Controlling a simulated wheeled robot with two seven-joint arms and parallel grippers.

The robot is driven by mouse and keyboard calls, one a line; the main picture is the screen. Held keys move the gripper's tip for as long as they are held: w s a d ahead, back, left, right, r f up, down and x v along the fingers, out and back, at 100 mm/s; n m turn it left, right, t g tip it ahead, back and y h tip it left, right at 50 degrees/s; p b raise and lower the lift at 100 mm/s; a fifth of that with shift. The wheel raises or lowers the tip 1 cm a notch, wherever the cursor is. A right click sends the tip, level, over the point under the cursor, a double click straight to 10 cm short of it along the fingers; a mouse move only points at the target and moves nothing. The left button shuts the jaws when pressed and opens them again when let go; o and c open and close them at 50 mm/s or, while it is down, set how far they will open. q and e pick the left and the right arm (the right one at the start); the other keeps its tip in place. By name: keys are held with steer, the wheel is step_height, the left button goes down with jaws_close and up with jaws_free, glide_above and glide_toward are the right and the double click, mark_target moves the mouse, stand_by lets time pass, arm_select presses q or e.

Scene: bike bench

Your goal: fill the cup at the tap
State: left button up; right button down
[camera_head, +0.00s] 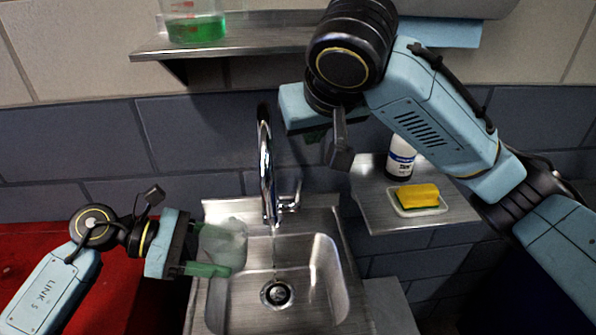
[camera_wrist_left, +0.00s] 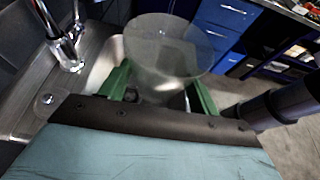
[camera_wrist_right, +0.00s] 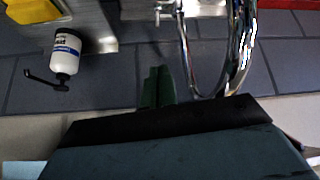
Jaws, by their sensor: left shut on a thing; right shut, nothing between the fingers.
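A clear, frosted-looking cup (camera_head: 224,243) is held in my left gripper (camera_head: 212,255) over the left side of the sink (camera_head: 318,262). The cup also shows between the green fingers in the left wrist view (camera_wrist_left: 168,50). The chrome tap (camera_head: 266,170) stands at the back of the sink, right of the cup, with its lever (camera_head: 290,203) on its right side. No water stream shows. My right gripper (camera_head: 312,134) is shut and empty, above and right of the tap; its closed green fingers show in the right wrist view (camera_wrist_right: 158,88), beside the tap's spout (camera_wrist_right: 235,55).
A side shelf (camera_head: 375,208) right of the sink holds a white bottle (camera_head: 400,160) and a yellow sponge (camera_head: 418,195) on a dish. An upper shelf (camera_head: 235,42) holds a beaker of green liquid (camera_head: 195,25). A red surface (camera_head: 40,245) lies at left.

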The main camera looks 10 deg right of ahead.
steer(key=x, duration=2)
steer(key=shift+s, duration=0.1)
steer(key=s, duration=0.1)
steer(key=s+f+t, duration=0.1)
steer(key=s, duration=0.1)
steer(key=shift+s+t, duration=0.1)
steer(key=shift+t, duration=0.2)
